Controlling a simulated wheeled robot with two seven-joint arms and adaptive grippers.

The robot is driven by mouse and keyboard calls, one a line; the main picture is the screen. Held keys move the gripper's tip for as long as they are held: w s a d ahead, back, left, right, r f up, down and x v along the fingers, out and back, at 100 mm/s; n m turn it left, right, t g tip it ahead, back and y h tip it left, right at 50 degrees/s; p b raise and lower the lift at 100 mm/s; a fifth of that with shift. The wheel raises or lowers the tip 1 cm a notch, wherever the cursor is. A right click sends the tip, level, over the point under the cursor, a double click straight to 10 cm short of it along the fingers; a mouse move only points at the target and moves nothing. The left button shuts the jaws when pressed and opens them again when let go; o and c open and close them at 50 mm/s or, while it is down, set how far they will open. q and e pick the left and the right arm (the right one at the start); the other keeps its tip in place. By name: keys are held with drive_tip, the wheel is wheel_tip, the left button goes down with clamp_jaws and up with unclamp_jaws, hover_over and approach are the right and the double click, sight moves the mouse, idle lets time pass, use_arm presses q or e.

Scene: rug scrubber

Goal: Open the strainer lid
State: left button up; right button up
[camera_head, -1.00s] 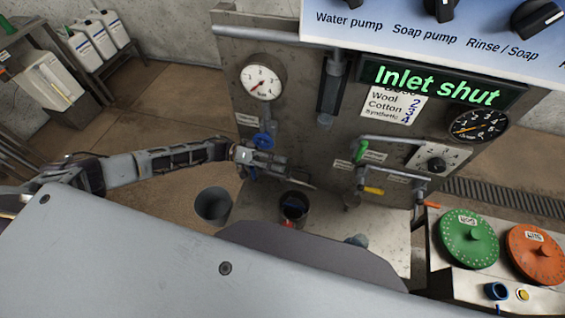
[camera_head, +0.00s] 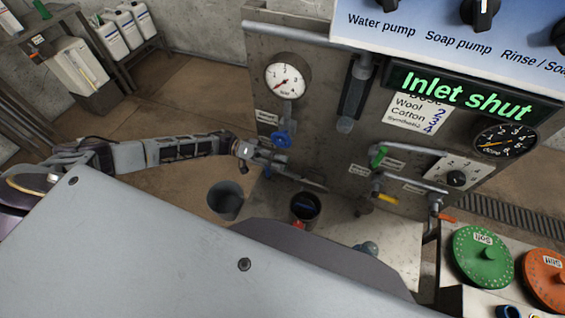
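A dark round pot (camera_head: 317,211) with a blue bar across its inside and a red part at its front stands low in front of the metal panel. It may be the strainer, but I cannot make out a separate lid. My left gripper (camera_head: 272,162) is beside the panel, below the blue handwheel (camera_head: 281,139) and above and left of the pot. It appears apart from the pot. Its fingers are too small and blurred against the pipework to tell whether they are open. My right gripper is not in view.
A grey bucket (camera_head: 224,203) stands left of the pot. Pipes with a green handle (camera_head: 378,157) and a yellow handle (camera_head: 385,198) stick out on the right. Green (camera_head: 483,256) and orange (camera_head: 545,280) dials sit at the lower right. The sign (camera_head: 461,91) reads "Inlet shut".

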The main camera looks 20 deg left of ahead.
use_arm(q)
drive_tip(key=a, duration=0.3)
drive_tip(key=shift+w+a, duration=0.1)
drive_tip(key=shift+a, duration=0.1)
idle(0.4)
drive_tip(key=shift+a, duration=0.1)
idle(0.7)
drive_tip(key=a, duration=1.1)
drive_tip(key=shift+a, duration=0.4)
